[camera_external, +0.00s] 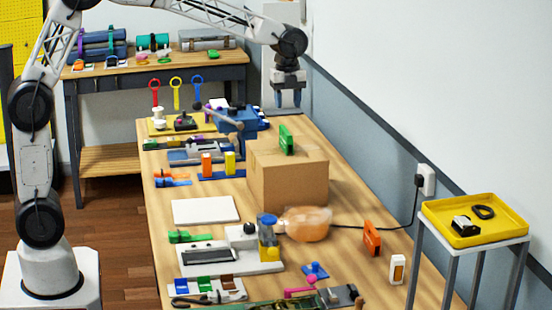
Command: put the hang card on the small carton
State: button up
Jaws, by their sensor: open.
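The brown cardboard carton (288,182) stands upright on the wooden bench, right of its middle. A small green upright piece (286,140) rests on its top. I cannot tell for sure which thing is the hang card.
A white flat pad (205,210) lies left of the carton. An orange-bagged device (305,224) sits in front of it. A black cable runs to a wall socket (426,179). A yellow tray (475,222) stands at right. Tools crowd the bench's far end and left side.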

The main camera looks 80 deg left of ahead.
jog(key=s+d+r+n, duration=0.2)
jog(key=s+d+n, duration=0.1)
jog(key=s, duration=0.5)
jog(key=s+d+r+n+t, duration=0.1)
jog(key=s+d+n, duration=0.2)
jog(key=s, duration=0.4)
jog(key=s+d+r+n, duration=0.2)
jog(key=s+n, duration=0.1)
jog(key=s, duration=0.5)
jog(key=s+d+f+n, duration=0.1)
jog(key=s+f+n, duration=0.1)
jog(key=s, duration=0.5)
jog(key=s+d+f+n+t, duration=0.1)
jog(key=s+n, duration=0.3)
jog(key=s, duration=0.4)
jog(key=s+d+f+n, duration=0.2)
jog(key=s+d+f, duration=0.1)
jog(key=s, duration=0.5)
jog(key=shift+s+f+n+t, duration=0.3)
jog(key=shift+f+n, duration=0.1)
jog(key=shift+f, duration=0.2)
